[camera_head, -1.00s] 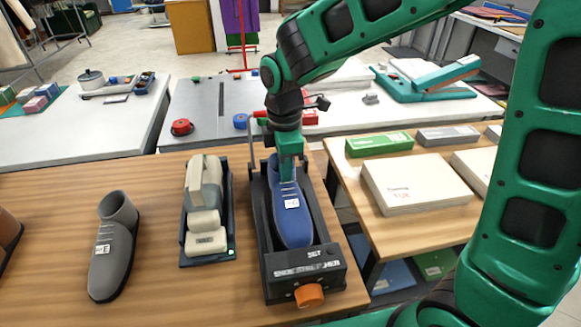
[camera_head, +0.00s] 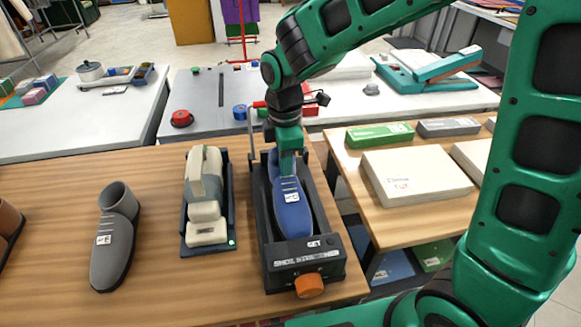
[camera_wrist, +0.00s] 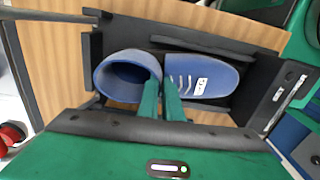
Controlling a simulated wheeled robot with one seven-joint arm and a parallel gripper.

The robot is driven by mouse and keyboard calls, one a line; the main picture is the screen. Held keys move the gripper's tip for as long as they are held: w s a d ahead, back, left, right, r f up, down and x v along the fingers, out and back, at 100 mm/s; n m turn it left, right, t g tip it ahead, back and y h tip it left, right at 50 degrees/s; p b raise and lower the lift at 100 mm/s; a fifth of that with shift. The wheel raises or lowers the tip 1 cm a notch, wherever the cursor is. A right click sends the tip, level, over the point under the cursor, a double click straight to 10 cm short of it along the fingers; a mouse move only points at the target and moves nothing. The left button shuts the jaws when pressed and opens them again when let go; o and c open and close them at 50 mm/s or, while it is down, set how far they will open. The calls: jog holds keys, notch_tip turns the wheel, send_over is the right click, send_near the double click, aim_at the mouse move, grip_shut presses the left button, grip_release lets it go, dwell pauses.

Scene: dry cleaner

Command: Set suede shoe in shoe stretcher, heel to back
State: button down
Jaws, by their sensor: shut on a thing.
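The blue suede shoe (camera_head: 291,208) lies inside the black shoe stretcher (camera_head: 306,272). Its toe points to the front end with the orange knob (camera_head: 309,286), and its heel is toward the back. In the wrist view the shoe (camera_wrist: 210,78) sits between the stretcher's side walls, with its round ankle opening at left and a white tag on the toe half. My gripper (camera_head: 289,172) reaches down from above and is shut on the shoe near the ankle opening; its green fingers (camera_wrist: 162,100) show there in the wrist view. Whether the sole rests on the stretcher's bed is hidden.
A grey shoe (camera_head: 113,240) stands on the wooden table at left. A cream device in a dark tray (camera_head: 208,205) stands close to the left of the stretcher. White boxes (camera_head: 415,178) and a green box (camera_head: 380,134) lie on the right table.

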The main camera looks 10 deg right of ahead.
jog(key=c, duration=1.9)
grip_release()
jog(key=shift+o, duration=0.2)
notch_tip(320, 180, up, 7)
jog(key=s+d+r+m, duration=0.15)
jog(key=d+m, duration=0.35)
jog(key=d, duration=0.6)
jog(key=s+d+f+m, duration=0.2)
jog(key=s+d+m, duration=1.8)
jog(key=shift+s+d+f, duration=0.25)
jog(key=shift+d+f, duration=0.05)
jog(key=shift+d, duration=0.1)
